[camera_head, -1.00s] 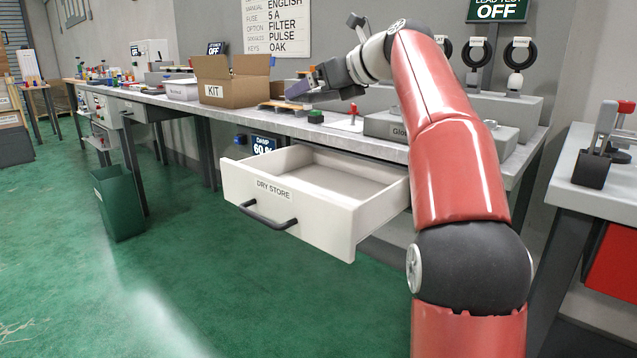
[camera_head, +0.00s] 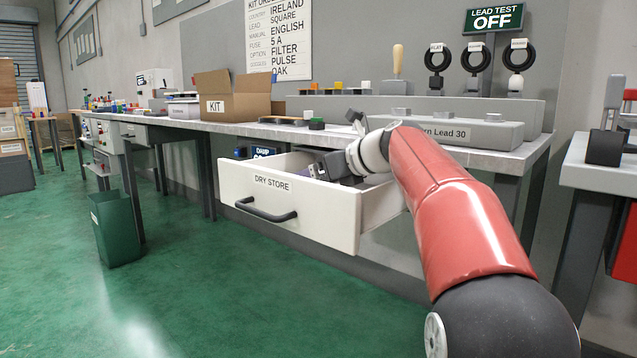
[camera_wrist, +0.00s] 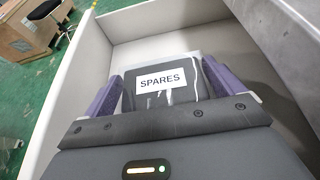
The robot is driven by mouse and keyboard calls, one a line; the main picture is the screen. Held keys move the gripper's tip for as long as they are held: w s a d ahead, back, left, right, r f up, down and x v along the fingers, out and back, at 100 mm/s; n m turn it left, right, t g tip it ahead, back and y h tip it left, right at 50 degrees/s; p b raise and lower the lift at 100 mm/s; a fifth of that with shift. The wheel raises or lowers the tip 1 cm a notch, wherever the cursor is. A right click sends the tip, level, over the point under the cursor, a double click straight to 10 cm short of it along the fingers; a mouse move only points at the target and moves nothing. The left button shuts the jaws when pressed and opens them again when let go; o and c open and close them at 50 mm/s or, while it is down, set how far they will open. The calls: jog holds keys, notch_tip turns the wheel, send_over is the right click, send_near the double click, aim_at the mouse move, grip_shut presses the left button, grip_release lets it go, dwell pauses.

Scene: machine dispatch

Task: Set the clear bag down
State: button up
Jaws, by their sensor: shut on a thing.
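The clear bag (camera_wrist: 178,98) shows in the wrist view, with a white SPARES label and something dark grey inside. My gripper (camera_wrist: 163,78) has its purple fingers on either side of the bag and is shut on it. In the head view my gripper (camera_head: 318,170) is down inside the open, white DRY STORE drawer (camera_head: 285,212). The drawer's inner wall (camera_wrist: 82,65) also shows in the wrist view. The front of the drawer hides the bag in the head view, and I cannot tell whether the bag touches the drawer floor.
The drawer walls stand close around my gripper. The bench top (camera_head: 235,128) above holds an open KIT carton (camera_head: 232,100) and a long grey Lead 30 block (camera_head: 455,133). A green bin (camera_head: 117,228) stands on the floor at left.

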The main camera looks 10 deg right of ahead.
jog(key=shift+f, duration=0.15)
jog(key=shift+f, duration=0.4)
jog(key=shift+f, duration=0.1)
jog(key=o, duration=0.7)
jog(key=shift+c, duration=0.2)
